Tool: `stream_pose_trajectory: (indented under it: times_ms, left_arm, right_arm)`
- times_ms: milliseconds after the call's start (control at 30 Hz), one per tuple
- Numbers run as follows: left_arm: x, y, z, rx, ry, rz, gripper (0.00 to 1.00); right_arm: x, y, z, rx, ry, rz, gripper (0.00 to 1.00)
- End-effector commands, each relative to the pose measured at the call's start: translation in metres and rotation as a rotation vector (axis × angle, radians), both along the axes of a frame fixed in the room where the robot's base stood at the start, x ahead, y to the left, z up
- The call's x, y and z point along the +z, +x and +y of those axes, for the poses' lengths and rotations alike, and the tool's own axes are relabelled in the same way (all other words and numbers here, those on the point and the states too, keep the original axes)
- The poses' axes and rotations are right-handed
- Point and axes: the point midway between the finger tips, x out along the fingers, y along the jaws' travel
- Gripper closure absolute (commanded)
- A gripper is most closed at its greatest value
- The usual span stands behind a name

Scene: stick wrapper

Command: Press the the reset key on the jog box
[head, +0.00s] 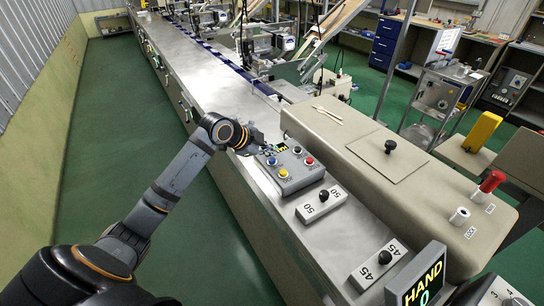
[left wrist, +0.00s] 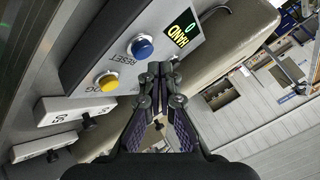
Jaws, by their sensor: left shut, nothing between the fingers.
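The jog box (head: 290,180) is a grey box on the steel machine top. Its blue key (head: 271,161) sits at the left corner; in the left wrist view the blue key (left wrist: 140,47) has the word RESET beside it. A yellow key (head: 283,173) is next to it, also seen in the left wrist view (left wrist: 106,81). A red key (head: 310,161) and a black key (head: 297,150) sit on the far side. My left gripper (head: 265,147) is shut and empty, close by the blue key. In the left wrist view its fingertips (left wrist: 160,68) appear right of the blue key, apart from it.
A small display (left wrist: 183,31) reads HAND 0. Two plates with black knobs, marked 50 (head: 314,208) and 45 (head: 368,272), lie nearer. A long beige cover (head: 350,140) stands right of the jog box. Green floor (head: 110,120) is clear at left.

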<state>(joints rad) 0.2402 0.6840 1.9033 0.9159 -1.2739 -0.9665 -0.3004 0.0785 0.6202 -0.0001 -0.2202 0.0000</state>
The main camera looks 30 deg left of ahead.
Motion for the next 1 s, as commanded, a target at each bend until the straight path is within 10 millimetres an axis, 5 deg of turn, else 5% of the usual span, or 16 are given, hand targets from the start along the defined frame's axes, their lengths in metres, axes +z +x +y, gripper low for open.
stream_pose_trajectory:
  times_ms: [333,800,1000]
  left_arm:
    - [0.002,0.0,0.0,0.0,0.0,0.0,1.0]
    - [0.048,0.0,0.0,0.0,0.0,0.0,1.0]
    - [0.051,0.0,0.0,0.0,0.0,0.0,1.0]
  right_arm:
    - [0.002,0.0,0.0,0.0,0.0,0.0,0.65]
    - [0.046,0.0,-0.002,0.001,-0.002,0.0,0.65]
    - [0.048,0.0,-0.003,0.001,-0.003,0.0,0.65]
